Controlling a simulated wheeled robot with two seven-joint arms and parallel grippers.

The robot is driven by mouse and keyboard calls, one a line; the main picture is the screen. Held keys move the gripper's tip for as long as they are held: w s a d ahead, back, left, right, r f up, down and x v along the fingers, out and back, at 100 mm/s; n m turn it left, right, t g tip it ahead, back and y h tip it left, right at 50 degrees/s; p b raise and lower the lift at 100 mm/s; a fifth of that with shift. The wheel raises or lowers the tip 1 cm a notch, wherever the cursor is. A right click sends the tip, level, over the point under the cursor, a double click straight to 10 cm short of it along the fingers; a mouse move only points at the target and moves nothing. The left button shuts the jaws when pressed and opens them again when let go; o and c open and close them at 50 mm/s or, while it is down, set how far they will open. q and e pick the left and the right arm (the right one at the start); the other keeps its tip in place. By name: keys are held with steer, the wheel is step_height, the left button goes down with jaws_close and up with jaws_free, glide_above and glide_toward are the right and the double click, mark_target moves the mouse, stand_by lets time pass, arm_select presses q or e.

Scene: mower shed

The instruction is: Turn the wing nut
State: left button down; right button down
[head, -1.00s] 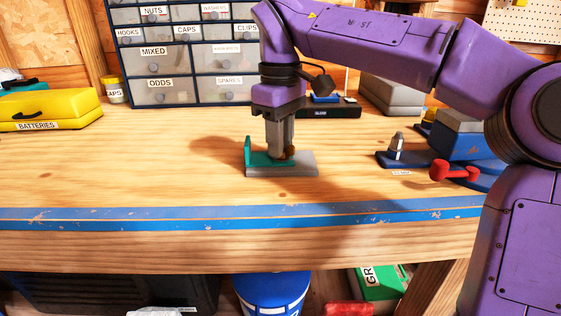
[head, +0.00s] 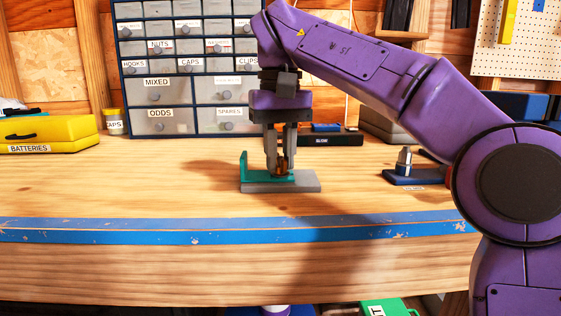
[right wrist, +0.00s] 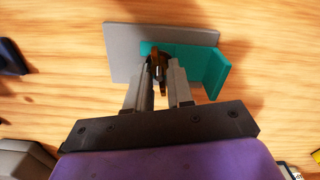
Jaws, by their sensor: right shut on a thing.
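The wing nut (head: 282,166) is brass-brown and sits on a teal bracket (head: 244,168) with an upright end. The bracket rests on a grey plate (head: 304,183) on the bench. My right gripper (head: 280,172) points straight down and is shut on the wing nut. In the right wrist view the wing nut (right wrist: 158,68) shows between the fingertips of the gripper (right wrist: 160,72), with the teal bracket (right wrist: 195,58) and the grey plate (right wrist: 122,50) around it. The fingers hide part of the nut. My left gripper is out of view.
A drawer cabinet (head: 188,92) stands behind. A yellow batteries case (head: 45,135) and a small jar (head: 116,122) are at left. A blue-based fixture (head: 405,172) is to the right. The bench in front and at left is clear.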

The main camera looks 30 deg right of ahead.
stand_by(0.3)
steer(key=c, duration=1)
jaws_free()
step_height(320, 180, up, 10)
steer(key=p, duration=0.8)
steer(key=shift+r, duration=0.25)
